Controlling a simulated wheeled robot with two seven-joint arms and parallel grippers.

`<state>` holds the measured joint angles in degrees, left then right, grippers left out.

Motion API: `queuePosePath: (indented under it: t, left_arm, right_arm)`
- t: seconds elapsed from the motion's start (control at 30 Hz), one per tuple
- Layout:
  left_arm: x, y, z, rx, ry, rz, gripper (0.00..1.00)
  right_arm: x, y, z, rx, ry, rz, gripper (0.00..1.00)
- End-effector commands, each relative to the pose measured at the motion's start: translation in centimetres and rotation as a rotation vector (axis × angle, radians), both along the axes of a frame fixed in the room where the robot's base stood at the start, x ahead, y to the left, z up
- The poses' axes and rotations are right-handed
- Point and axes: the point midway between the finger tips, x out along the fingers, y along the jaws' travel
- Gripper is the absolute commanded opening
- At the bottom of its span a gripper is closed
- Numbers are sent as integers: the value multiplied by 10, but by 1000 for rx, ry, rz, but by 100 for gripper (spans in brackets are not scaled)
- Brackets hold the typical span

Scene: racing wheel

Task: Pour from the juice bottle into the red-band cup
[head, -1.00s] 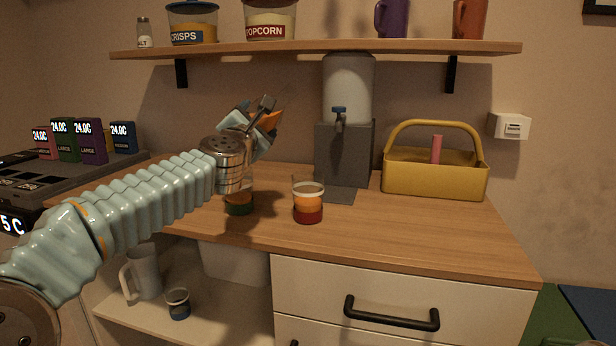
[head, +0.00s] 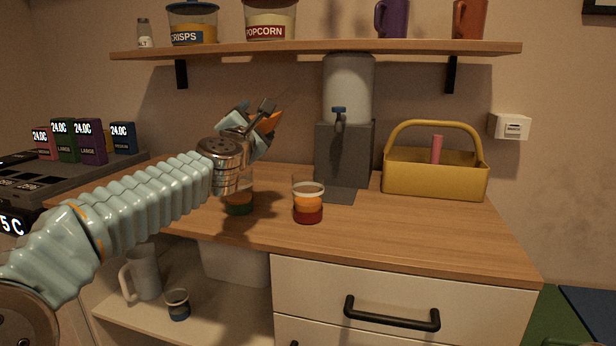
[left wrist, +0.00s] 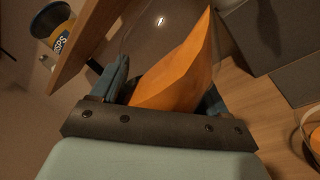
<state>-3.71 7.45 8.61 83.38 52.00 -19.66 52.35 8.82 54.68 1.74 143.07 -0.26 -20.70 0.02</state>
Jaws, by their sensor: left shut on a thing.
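The red-band cup (head: 308,212) stands upright on the wooden counter, clear above, with orange liquid over its red band. My left gripper (head: 254,122) is shut on the juice bottle, above and to the left of this cup. The bottle's orange juice (head: 267,122) shows beyond the fingers; the gripper hides much of the bottle. In the left wrist view the clear bottle with orange juice (left wrist: 182,68) sits between the fingers, its juice surface slanted, so it is tilted. Part of a cup (left wrist: 312,135) shows at that view's right edge. My right gripper is not in view.
A green-band cup (head: 238,209) stands on the counter beneath my left wrist. A dispenser (head: 345,150) and yellow basket (head: 432,182) stand behind. A shelf (head: 320,48) spans above. A blue-band cup (head: 178,311) and a mug (head: 146,275) sit below. The counter's right front is clear.

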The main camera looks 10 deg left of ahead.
Motion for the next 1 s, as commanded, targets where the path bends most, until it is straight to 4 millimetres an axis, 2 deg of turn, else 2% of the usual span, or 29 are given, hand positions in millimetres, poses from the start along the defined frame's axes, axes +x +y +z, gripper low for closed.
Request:
queuePosePath:
  t: [1.0]
  left_arm:
    - [-1,3,-2,60,-2,2,26]
  right_arm:
    - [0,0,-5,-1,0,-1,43]
